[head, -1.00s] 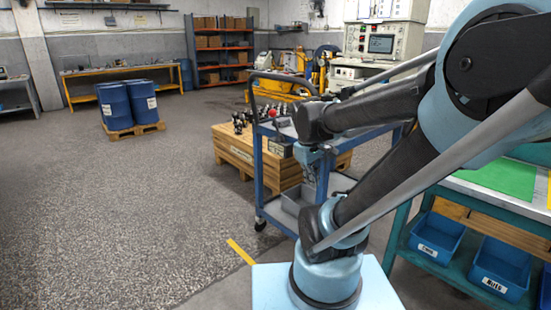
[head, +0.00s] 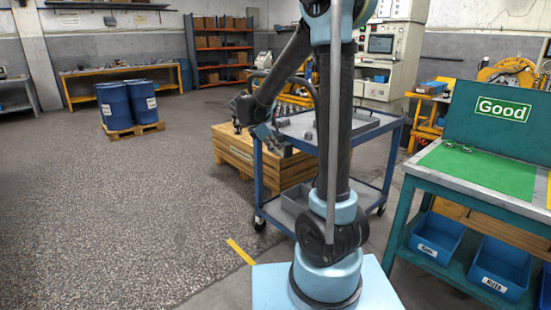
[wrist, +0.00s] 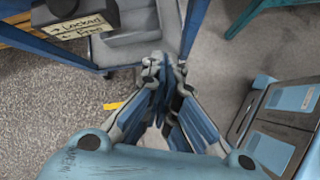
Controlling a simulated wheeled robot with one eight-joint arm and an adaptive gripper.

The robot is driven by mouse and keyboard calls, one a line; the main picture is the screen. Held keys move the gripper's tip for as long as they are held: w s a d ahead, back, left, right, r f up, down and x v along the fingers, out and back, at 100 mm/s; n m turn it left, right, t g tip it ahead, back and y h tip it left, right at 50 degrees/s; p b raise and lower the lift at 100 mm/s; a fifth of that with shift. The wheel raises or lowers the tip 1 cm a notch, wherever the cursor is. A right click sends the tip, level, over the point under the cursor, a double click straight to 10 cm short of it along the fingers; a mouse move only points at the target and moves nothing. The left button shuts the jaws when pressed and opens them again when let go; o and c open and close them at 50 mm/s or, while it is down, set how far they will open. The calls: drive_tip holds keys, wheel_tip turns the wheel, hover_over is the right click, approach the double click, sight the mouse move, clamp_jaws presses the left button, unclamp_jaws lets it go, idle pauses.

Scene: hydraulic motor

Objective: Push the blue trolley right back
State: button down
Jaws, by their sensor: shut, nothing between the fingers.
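The blue trolley (head: 259,182) stands in the middle of the head view, in front of a wooden crate, partly hidden behind my arm. It has blue posts, a grey top tray and a lower shelf on castors. My gripper (wrist: 158,68) is shut and empty; its fingertips meet in the wrist view. There, a blue trolley post (wrist: 195,28) and the grey lower shelf (wrist: 130,48) show beyond them. I cannot tell whether the fingers touch the trolley.
The wooden crate (head: 232,155) stands directly behind and left of the trolley. A green-topped bench (head: 480,172) with blue bins (head: 437,236) is at the right. Blue drums (head: 127,105) on a pallet stand at the back left. The floor at the left is clear.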

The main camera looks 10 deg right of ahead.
drive_tip(key=w+a+f+n+t+h, duration=0.1)
drive_tip(key=w+a+f+n, duration=0.2)
drive_tip(key=w+a+n, duration=0.3)
drive_tip(key=w+d+f+m, duration=0.1)
drive_tip(key=w+d+f, duration=0.6)
drive_tip(key=d, duration=0.1)
drive_tip(key=shift+f, duration=0.2)
drive_tip(key=shift+w, duration=0.15)
idle(0.3)
